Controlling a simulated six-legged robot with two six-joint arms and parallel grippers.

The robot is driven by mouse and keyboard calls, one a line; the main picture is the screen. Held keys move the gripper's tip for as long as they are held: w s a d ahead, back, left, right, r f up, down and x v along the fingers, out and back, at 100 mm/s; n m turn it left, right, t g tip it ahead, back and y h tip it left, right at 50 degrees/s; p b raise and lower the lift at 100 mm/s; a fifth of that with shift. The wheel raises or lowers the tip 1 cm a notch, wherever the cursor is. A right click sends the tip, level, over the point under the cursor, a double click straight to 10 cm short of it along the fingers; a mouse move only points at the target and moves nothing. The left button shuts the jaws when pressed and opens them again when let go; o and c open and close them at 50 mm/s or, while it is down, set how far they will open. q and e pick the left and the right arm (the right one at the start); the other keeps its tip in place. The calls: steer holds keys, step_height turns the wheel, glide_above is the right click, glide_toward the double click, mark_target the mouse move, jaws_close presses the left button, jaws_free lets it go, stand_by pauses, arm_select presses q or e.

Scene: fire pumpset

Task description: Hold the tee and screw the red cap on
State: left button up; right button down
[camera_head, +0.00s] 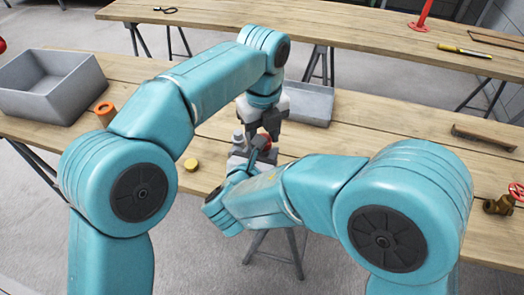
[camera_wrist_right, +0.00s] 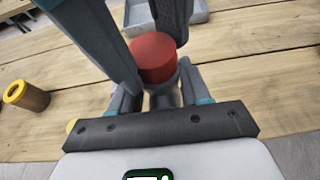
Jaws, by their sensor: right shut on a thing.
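The red cap (camera_wrist_right: 152,57) is a short round cylinder in the right wrist view, on or just above a grey round piece (camera_wrist_right: 165,97), which looks like part of the tee. My right gripper (camera_wrist_right: 160,90) is shut on this grey piece, one finger on each side. In the head view the red cap (camera_head: 266,138) is partly hidden between the two grippers. My left gripper (camera_head: 266,122) points down from above, close to the cap; its large grey fingers show beside the cap in the wrist view. Whether they touch it is unclear. The rest of the tee is hidden.
A grey bin (camera_head: 52,88) stands at the left of the table, an orange fitting (camera_head: 105,113) beside it. A grey tray (camera_head: 310,104) lies behind the grippers. A yellow piece (camera_head: 190,165) is near the front edge. A brass valve (camera_head: 500,204) is at right.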

arm_select(q)
steer(key=shift+o, duration=1.2)
steer(key=shift+r, duration=2.25)
